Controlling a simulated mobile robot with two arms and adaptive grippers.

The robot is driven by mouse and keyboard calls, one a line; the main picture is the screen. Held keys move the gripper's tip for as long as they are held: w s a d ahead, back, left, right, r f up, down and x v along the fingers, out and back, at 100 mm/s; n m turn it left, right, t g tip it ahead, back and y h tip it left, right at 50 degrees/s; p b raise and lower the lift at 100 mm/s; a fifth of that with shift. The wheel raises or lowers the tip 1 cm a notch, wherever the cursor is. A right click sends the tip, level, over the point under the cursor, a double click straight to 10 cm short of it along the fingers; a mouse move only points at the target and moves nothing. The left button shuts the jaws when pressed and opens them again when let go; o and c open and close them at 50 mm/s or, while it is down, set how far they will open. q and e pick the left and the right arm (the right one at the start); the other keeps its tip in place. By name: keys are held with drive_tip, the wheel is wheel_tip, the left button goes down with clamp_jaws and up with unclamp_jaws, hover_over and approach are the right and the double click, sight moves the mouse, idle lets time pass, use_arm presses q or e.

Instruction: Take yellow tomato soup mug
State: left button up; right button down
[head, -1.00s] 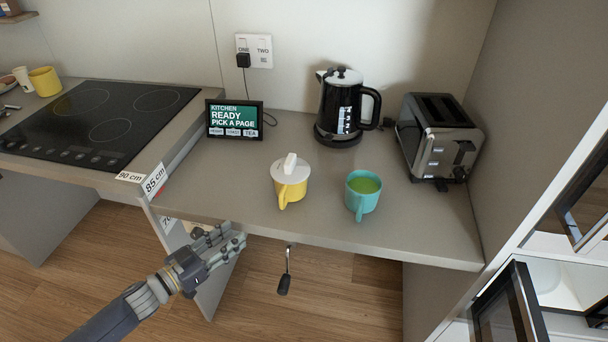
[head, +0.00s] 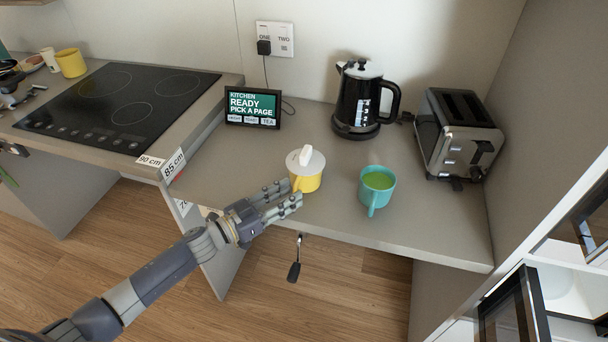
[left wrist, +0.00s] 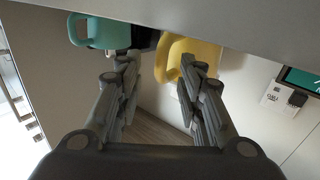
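The yellow mug (head: 308,184) with a white lid and knob stands upright near the counter's front edge. It also shows in the left wrist view (left wrist: 197,50), beyond the fingertips and toward the right finger. My left gripper (head: 290,192) is at the mug's left front side in the head view, around the counter edge. Its two fingers are spread apart in the left wrist view (left wrist: 157,68) with nothing held between them. I cannot tell whether a finger touches the mug. My right gripper is not in view.
A teal mug (head: 378,183) with green contents stands right of the yellow mug. A kettle (head: 358,105), a toaster (head: 458,135) and a small screen (head: 252,107) stand behind. A crank handle (head: 294,270) hangs below the counter's front edge. A cooktop (head: 120,105) lies left.

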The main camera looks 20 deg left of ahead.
use_arm(q)
drive_tip(key=shift+x, duration=0.75)
clamp_jaws()
drive_tip(key=shift+r, duration=0.15)
